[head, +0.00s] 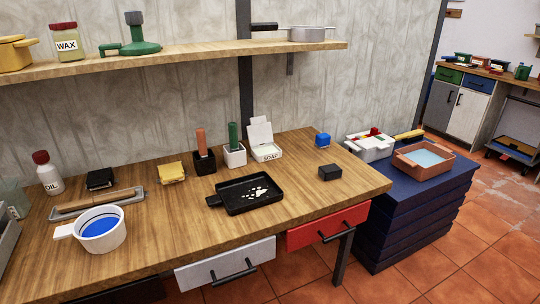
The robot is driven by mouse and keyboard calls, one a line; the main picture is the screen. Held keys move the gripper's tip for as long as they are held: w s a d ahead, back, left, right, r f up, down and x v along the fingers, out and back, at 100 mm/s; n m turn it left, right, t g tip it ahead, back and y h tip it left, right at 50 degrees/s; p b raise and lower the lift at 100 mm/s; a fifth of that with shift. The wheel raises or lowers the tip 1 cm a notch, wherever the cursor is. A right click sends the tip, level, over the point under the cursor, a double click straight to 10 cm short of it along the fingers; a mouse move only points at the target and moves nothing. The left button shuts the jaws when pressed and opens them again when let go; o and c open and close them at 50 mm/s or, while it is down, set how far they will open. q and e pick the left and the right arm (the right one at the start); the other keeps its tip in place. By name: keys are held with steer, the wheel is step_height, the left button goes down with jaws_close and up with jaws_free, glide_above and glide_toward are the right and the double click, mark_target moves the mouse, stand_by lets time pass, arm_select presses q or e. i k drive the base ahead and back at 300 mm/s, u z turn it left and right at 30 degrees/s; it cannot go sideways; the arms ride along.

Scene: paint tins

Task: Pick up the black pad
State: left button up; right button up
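Two small black things on the wooden workbench could be the black pad, and I cannot tell for sure which it is. One is a flat black pad-like piece (100,179) at the left, behind the grey tray and near the oil bottle; it resembles the yellow pad to its right. The other is a small black block (329,172) at the right, near the bench's right end, to the right of the black pan. Both lie apart from other things, with nothing on them. Neither of my grippers shows in the head view.
The oil bottle (46,175), yellow pad (172,172), black pan (236,204) and blue block (323,140) are on the bench. A shelf (200,58) hangs above. The bench's front middle is clear.

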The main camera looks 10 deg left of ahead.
mark_target(327, 172)
steer(key=z, duration=1.2)
steer(key=i, duration=2.7)
steer(key=u, duration=3.45)
